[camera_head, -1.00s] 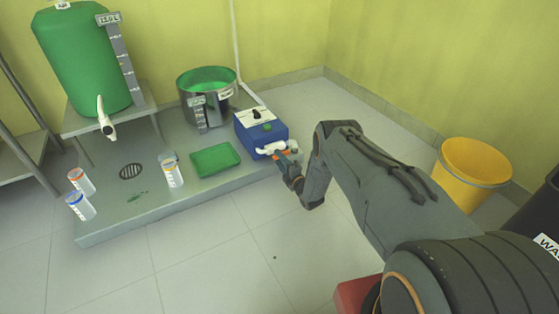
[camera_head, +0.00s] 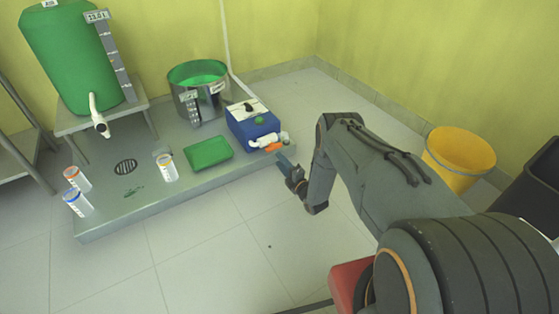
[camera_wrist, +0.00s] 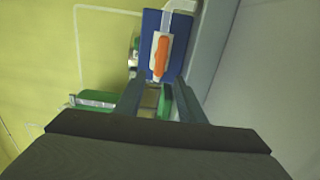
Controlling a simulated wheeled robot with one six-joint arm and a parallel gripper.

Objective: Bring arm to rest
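My arm reaches from the lower right of the head view, bent at the elbow. My gripper (camera_head: 284,165) is at its end, just in front of the blue box and apart from it. In the wrist view my gripper (camera_wrist: 158,95) shows two fingers spread with nothing between them. The blue box (camera_head: 253,128) has a white top, a white fitting and an orange handle (camera_head: 275,147) on its front right. The wrist view shows the blue box (camera_wrist: 154,28) and the orange handle (camera_wrist: 160,54) beyond the fingertips.
A grey platform (camera_head: 110,221) carries a green tray (camera_head: 208,152), a steel pot (camera_head: 197,92) of green liquid and several small bottles. A green tank (camera_head: 68,55) stands on a stand at the left. A yellow bucket (camera_head: 458,165) is at the right. The tiled floor in front is clear.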

